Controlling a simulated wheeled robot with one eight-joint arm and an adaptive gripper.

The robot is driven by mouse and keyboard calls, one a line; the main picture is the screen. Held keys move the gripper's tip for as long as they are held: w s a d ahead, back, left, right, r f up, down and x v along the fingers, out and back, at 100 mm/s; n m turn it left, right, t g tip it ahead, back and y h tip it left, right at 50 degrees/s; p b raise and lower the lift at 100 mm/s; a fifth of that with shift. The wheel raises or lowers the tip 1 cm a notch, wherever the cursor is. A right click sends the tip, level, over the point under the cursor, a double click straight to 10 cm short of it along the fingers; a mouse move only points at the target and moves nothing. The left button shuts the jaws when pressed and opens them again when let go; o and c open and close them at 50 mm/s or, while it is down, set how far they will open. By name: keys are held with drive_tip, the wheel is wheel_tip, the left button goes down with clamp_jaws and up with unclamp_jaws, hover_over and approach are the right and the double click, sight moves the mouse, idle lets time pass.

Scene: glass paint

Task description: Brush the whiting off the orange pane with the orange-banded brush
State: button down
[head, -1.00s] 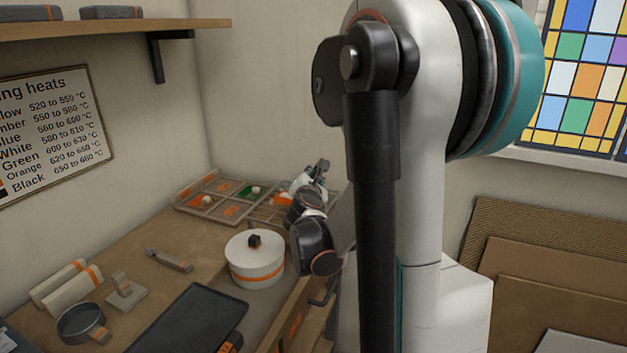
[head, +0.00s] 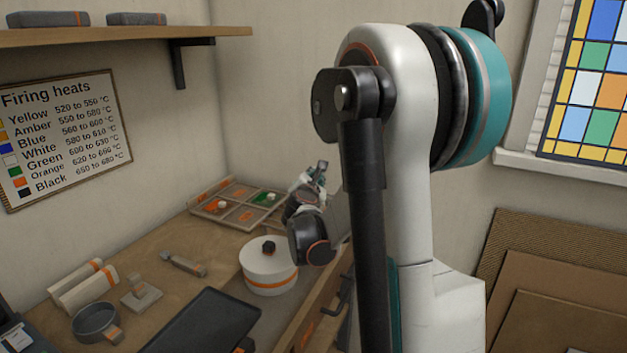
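A divided wooden tray (head: 197,211) stands at the table's far end, with small orange and green patches in its compartments. An orange patch (head: 211,208) at the tray's left has a small white lump beside or on it; I cannot tell whether this is the orange pane with whiting. My gripper (head: 321,168) is small and distant, raised near the tray's right end. Its fingers are too small to read, and I cannot tell whether it holds anything. I cannot make out the orange-banded brush with certainty.
A white lidded pot (head: 270,270) with an orange band stands before the tray. A grey tool (head: 183,264), a stand (head: 140,292), a round pan (head: 96,322), white rolls (head: 84,287) and a dark tray (head: 205,325) lie nearer. My arm hides the table's right side.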

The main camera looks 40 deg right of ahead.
drive_tip(key=shift+f, duration=0.1)
drive_tip(key=shift+f, duration=0.2)
drive_tip(key=shift+f, duration=0.25)
idle(0.6)
drive_tip(key=shift+s, duration=0.15)
